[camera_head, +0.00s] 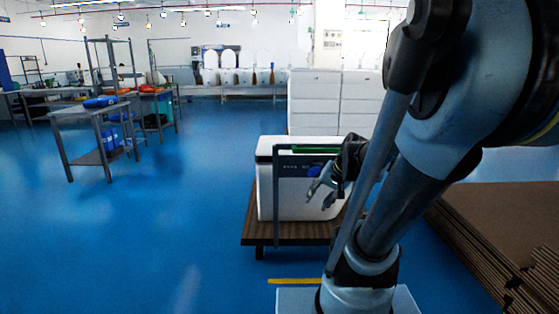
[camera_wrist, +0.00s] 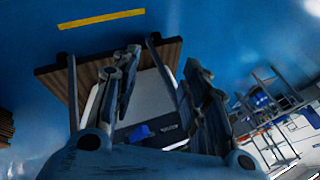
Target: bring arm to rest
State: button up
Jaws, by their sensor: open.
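My arm (camera_head: 420,160) rises on the right side of the head view and bends over. My gripper (camera_head: 318,190) hangs from it in front of a white box and is open, with nothing visible between its fingers. The wrist view shows my gripper (camera_wrist: 165,72) with its two fingers apart, one on each side of the white box (camera_wrist: 150,98). I cannot tell whether the fingers touch the box.
The white box (camera_head: 268,190) stands on a low wooden platform (camera_head: 262,232) with a dark metal frame. Stacked brown cardboard (camera_head: 480,230) lies at the right. A metal workbench (camera_head: 85,112) stands at the left. The blue floor (camera_head: 170,220) between is clear.

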jog(key=s+d+f+n+g+h, duration=0.1)
jog(key=s+d+h, duration=0.1)
jog(key=s, duration=0.4)
jog(key=s+d+f+n+g+h, duration=0.1)
jog(key=s+d+f+n+h, duration=0.1)
jog(key=s, duration=0.5)
jog(key=shift+d+f+g, duration=0.3)
jog(key=shift+d+g, duration=0.1)
jog(key=shift+d, duration=0.35)
jog(key=shift+w+f, duration=0.2)
jog(key=shift+w, duration=0.25)
